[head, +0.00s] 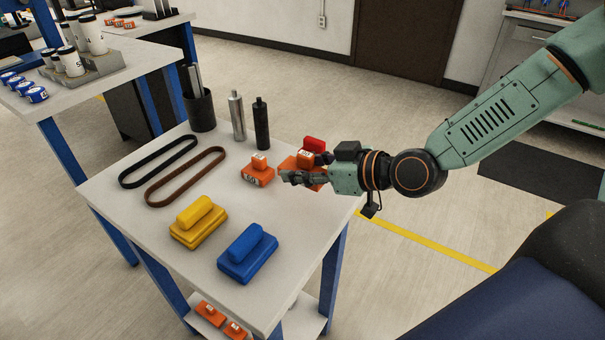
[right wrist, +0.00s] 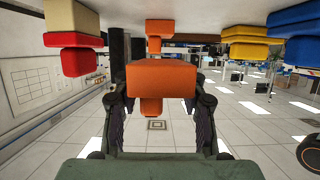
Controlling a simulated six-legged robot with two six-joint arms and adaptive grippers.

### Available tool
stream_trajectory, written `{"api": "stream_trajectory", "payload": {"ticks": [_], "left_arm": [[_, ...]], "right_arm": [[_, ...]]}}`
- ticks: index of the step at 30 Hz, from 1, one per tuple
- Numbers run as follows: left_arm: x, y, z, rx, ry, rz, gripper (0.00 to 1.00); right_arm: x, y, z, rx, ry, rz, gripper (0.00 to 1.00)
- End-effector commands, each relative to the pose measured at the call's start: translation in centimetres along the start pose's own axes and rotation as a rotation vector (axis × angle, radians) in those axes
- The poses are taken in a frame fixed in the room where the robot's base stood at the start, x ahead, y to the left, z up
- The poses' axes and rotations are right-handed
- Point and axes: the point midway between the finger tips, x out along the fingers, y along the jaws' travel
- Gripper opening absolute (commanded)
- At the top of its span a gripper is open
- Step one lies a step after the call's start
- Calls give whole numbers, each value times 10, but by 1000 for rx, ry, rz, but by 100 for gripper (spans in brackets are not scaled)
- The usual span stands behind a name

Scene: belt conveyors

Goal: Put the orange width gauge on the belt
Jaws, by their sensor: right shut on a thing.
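My right gripper (head: 287,178) is at the far right part of the white table, its fingers pointing left. It is shut on an orange width gauge (head: 305,158), a block with a smaller knob on top, partly hidden by the gripper. In the right wrist view, which looks upside down, this gauge (right wrist: 162,78) sits between the two fingers. I cannot tell whether its base touches the table. A second orange gauge (head: 257,175) with a white label stands just left of it. A black belt loop (head: 158,160) and a brown belt loop (head: 185,177) lie flat on the table.
A red-knobbed block (head: 314,144) stands behind the held gauge. Yellow (head: 198,222) and blue (head: 247,253) knobbed blocks stand toward the front. A dark cup (head: 201,110), silver cylinder (head: 237,116) and black cylinder (head: 261,123) stand at the back. The table middle (head: 225,190) is clear.

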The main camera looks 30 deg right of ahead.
Motion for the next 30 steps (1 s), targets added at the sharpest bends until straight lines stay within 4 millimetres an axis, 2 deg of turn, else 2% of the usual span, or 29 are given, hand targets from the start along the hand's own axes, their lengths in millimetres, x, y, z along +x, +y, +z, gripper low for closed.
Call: {"api": "stream_trajectory", "payload": {"ticks": [1, 3, 11, 17, 22, 30], "left_arm": [[-10, 0, 0, 0, 0, 0, 40], [-16, 0, 0, 0, 0, 0, 40], [-28, 0, 0, 0, 0, 0, 40], [-28, 0, 0, 0, 0, 0, 40], [-27, 0, 0, 0, 0, 0, 40], [-22, 0, 0, 0, 0, 0, 40]], "right_arm": [[-5, 0, -13, 2, 4, 1, 2], [-9, 0, -23, 1, 3, 0, 2], [-17, 0, -41, 1, 1, 0, 2], [-17, -1, -42, 1, -1, 4, 2], [-18, -18, -49, -33, 0, -72, 2], [-20, -53, -28, -101, -2, -248, 2]]}}
